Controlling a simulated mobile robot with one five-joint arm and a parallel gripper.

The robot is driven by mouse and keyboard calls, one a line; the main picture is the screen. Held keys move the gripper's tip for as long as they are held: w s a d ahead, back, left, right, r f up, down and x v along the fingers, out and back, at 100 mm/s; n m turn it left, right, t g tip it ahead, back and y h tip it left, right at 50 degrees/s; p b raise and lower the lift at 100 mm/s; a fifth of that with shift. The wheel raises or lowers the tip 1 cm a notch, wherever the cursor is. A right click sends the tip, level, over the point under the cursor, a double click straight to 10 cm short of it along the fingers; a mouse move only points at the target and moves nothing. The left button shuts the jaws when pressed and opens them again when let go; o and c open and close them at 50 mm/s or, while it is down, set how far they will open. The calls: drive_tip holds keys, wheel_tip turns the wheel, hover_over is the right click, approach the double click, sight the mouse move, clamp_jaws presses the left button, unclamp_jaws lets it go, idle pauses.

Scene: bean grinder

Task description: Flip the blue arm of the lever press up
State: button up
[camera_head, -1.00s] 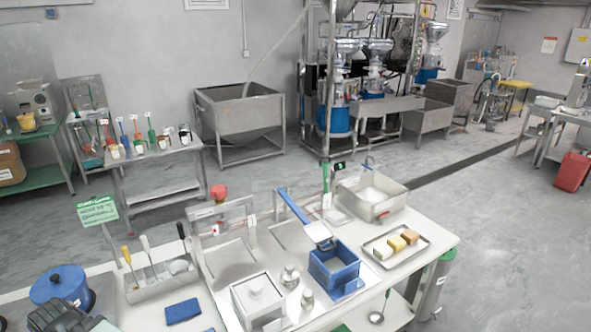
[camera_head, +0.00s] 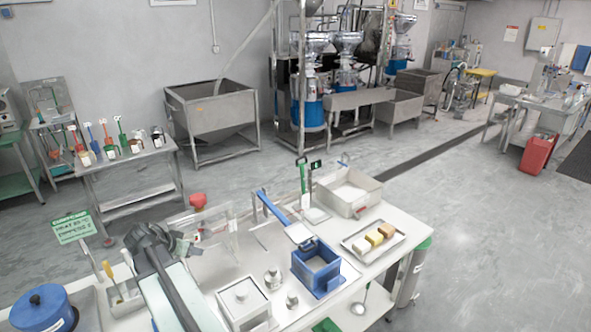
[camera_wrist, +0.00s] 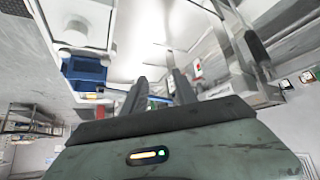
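The lever press stands on the white table in the head view, with its blue arm (camera_head: 272,208) slanting down from the back left to a pale pressing plate (camera_head: 299,233). The plate hangs just behind and above the open blue box (camera_head: 316,268). The blue box also shows at the left of the wrist view (camera_wrist: 84,72). My gripper (camera_head: 188,244) is over the left part of the table, well left of the blue arm and apart from it. In the wrist view its two dark fingers (camera_wrist: 160,88) are spread with nothing between them.
A lidded white box (camera_head: 243,300) and small metal weights (camera_head: 273,278) stand left of the blue box. A tray of blocks (camera_head: 372,241) and a metal basin (camera_head: 349,192) are to its right and behind. A red knob (camera_head: 198,201) and a blue pot (camera_head: 43,308) are at the left.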

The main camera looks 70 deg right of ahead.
drive_tip(key=s+d+r+m+g+h+p, duration=0.1)
drive_tip(key=s+d+r+m+g+h, duration=0.1)
drive_tip(key=s+d+r+m, duration=0.45)
drive_tip(key=s+d+r+m+g+h+p, duration=0.15)
drive_tip(key=s+d+r, duration=0.25)
drive_tip(key=s+d, duration=0.6)
drive_tip(key=s+d+r+m+g+h+p, duration=0.15)
drive_tip(key=s+d+r+m, duration=0.35)
drive_tip(key=d, duration=0.7)
drive_tip(key=b+x, duration=0.3)
drive_tip(key=x, duration=0.4)
drive_tip(key=shift+d+h, duration=0.3)
drive_tip(key=shift+d, duration=0.05)
drive_tip(key=shift+s, duration=0.15)
clamp_jaws()
drive_tip(key=c, duration=0.7)
unclamp_jaws()
drive_tip(key=o, duration=0.7)
drive_tip(key=shift+a, duration=0.1)
